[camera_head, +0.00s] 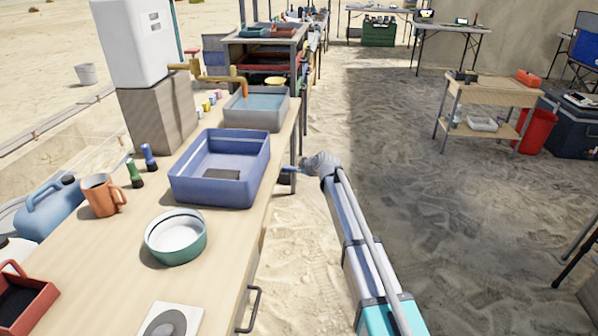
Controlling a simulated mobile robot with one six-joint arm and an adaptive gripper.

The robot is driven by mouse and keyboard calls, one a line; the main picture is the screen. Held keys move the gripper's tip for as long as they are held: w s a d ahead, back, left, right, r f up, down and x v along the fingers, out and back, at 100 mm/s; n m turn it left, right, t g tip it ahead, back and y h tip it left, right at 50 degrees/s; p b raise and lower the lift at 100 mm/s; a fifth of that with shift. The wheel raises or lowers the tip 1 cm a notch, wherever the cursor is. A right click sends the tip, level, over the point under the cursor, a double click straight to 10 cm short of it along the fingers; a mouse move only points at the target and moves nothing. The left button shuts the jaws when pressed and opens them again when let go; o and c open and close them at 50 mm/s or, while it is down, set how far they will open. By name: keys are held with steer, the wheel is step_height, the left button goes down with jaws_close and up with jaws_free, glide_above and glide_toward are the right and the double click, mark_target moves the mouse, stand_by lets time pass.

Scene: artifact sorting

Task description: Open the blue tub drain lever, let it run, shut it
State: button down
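The blue tub (262,158) stands on the wooden counter, near its right edge. A dark flat patch lies on its floor, and I see no clear water in it. A small blue and dark part (288,170) sticks out beyond the tub's right side, past the counter edge; it may be the drain lever, but it is too small to tell its position. My gripper (308,167) is at the end of my arm, just right of this part and very close to it. Its fingers are too small and partly hidden, so I cannot tell whether they touch or grip it.
Behind the tub is a grey basin (255,117) of water under an orange spout (240,86). A green-rimmed bowl (176,237), an orange mug (101,195) and a blue jug (50,207) share the counter (100,270). Sandy floor right of my arm is open.

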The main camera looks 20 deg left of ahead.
steer(key=shift+s, duration=0.2)
stand_by(0.3)
steer(key=shift+s+a, duration=0.3)
steer(key=shift+s, duration=0.25)
steer(key=shift+r, duration=0.1)
steer(key=w+r+p+v, duration=0.1)
steer(key=p+v, duration=0.8)
steer(key=v, duration=0.3)
steer(key=shift+d+r, duration=0.15)
steer(key=shift+r, duration=0.3)
stand_by(0.5)
